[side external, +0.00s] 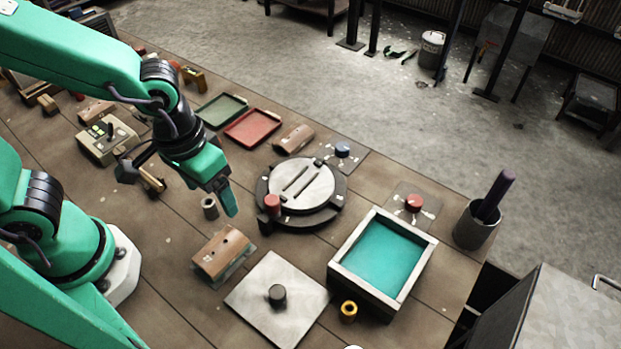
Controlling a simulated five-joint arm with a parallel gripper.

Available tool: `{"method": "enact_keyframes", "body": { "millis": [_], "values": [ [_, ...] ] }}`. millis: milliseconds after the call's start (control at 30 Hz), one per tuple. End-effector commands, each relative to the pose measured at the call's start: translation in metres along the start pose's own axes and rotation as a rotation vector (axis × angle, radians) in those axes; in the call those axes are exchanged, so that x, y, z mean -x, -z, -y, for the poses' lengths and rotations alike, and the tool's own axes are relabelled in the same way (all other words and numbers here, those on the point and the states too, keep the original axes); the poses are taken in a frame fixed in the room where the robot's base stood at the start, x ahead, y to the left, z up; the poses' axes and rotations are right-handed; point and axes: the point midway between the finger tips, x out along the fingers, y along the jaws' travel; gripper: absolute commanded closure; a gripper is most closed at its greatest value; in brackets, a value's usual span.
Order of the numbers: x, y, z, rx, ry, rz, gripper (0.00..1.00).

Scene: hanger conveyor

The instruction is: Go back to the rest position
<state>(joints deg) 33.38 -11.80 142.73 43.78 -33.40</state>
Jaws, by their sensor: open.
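My gripper (184,183) hangs above the wooden table in the side external view, left of the round turntable (303,187). Its green finger (230,200) points down and the darker finger is apart to the left, so it is open and nothing shows between the fingers. A small grey ring (210,208) stands on the table just below and between the fingers. The exact height of the gripper over the table cannot be told.
A teal-lined tray (421,261), a metal plate with a knob (243,299), a brown block (222,252) and a brass ring (348,311) lie nearer. A red tray (252,127) and green tray (222,109) lie behind. A grey cup (474,230) stands at the right edge.

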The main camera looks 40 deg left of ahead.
Motion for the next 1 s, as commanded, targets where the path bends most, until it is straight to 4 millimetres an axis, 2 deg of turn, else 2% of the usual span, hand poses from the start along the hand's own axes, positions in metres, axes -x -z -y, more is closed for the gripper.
{"method": "enact_keyframes", "body": {
  "millis": [100,300,600,800,1000],
  "values": [
    [0.022,0.014,0.020,0.010,-0.025,-0.064,0.22],
    [0.058,0.028,0.056,0.007,-0.037,-0.177,0.22],
    [0.106,0.029,0.110,-0.001,0.005,-0.343,0.22],
    [0.123,0.024,0.129,-0.009,0.041,-0.402,0.22],
    [0.127,0.022,0.134,-0.014,0.051,-0.415,0.22]
  ]
}}
